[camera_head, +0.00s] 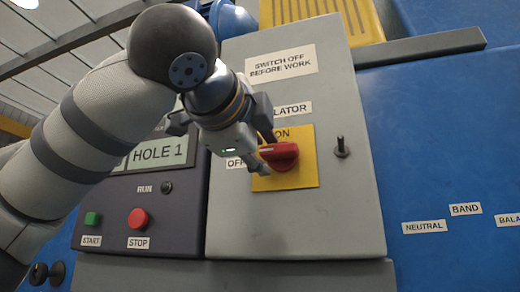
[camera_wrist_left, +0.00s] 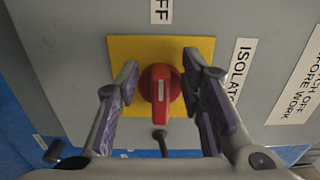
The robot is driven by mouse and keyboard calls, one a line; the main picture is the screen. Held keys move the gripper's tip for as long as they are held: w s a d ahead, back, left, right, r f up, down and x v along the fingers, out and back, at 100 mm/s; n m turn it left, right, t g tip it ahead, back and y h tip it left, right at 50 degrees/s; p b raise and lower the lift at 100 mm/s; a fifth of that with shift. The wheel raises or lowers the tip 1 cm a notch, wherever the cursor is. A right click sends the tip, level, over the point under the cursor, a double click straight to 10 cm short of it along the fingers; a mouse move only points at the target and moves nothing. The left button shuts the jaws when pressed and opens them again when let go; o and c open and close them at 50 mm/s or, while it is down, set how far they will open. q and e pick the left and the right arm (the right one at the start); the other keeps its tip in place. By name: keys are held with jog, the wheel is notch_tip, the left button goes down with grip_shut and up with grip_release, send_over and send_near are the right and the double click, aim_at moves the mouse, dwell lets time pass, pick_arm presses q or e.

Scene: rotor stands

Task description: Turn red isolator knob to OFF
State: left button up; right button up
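The red isolator knob (camera_head: 281,156) sits on a yellow plate (camera_head: 300,178) on the grey isolator box. Its bar lies level in the head view, with the ON label above and the OFF label (camera_head: 236,163) to the left. In the left wrist view the red knob (camera_wrist_left: 160,90) has its white mark in line with the OFF label (camera_wrist_left: 161,10), at the top edge. My left gripper (camera_head: 261,152) is at the knob. In the wrist view its fingers (camera_wrist_left: 160,66) are open, one on each side of the knob, with gaps showing. My right gripper is not in view.
A small metal toggle (camera_head: 341,148) sticks out right of the yellow plate. A dark panel (camera_head: 185,225) at left carries a HOLE 1 display (camera_head: 157,151), a green start button (camera_head: 92,218) and a red stop button (camera_head: 138,218). A blue wall (camera_head: 450,150) is at right.

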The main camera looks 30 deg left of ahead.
pick_arm(q)
jog(key=v, duration=0.7)
jog(key=shift+s, duration=0.2)
